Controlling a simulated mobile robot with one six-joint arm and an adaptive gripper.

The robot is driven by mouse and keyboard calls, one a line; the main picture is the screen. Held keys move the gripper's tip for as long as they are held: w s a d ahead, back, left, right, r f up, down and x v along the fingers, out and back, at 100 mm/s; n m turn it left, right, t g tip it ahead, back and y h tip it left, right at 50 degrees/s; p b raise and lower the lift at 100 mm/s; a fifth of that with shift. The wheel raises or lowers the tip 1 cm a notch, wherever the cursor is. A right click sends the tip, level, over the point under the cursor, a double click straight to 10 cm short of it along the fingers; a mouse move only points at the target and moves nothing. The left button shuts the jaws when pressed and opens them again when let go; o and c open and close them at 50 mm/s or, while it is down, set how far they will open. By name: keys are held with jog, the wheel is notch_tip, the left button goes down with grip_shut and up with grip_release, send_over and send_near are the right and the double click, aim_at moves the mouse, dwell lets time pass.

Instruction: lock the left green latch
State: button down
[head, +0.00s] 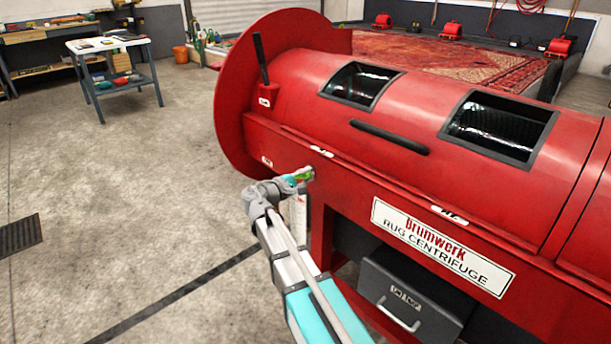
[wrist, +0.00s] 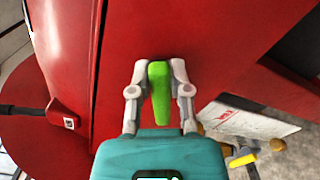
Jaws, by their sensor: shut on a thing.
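The green latch (wrist: 159,90) is a bright green lever on the red front of the rug centrifuge. In the wrist view my gripper (wrist: 160,72) has one finger on each side of it and is shut on it. In the head view the green latch (head: 302,176) shows as a small green patch at my gripper (head: 298,180), below the drum's lid seam near its left end. The red centrifuge (head: 330,120) has a closed lid with two windows. My gripper partly hides the latch, and I cannot tell whether it is locked.
A black lever (head: 260,58) stands at the drum's left end. A black lid handle (head: 389,137) and a grey drawer (head: 408,300) are on the centrifuge. A small table (head: 112,45) stands back left. The floor to the left is mostly clear.

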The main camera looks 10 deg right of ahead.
jog(key=m, duration=0.2)
jog(key=f+m+b, duration=0.1)
jog(key=m, duration=0.2)
dwell(0.4)
jog(key=c, duration=0.6)
grip_release()
jog(key=shift+f, duration=0.1)
jog(key=shift+o, duration=0.2)
jog(key=shift+s, duration=0.1)
jog(key=v, duration=1.1)
jog(key=shift+s+a, duration=0.15)
jog(key=shift+a, duration=0.25)
jog(key=shift+d, duration=0.1)
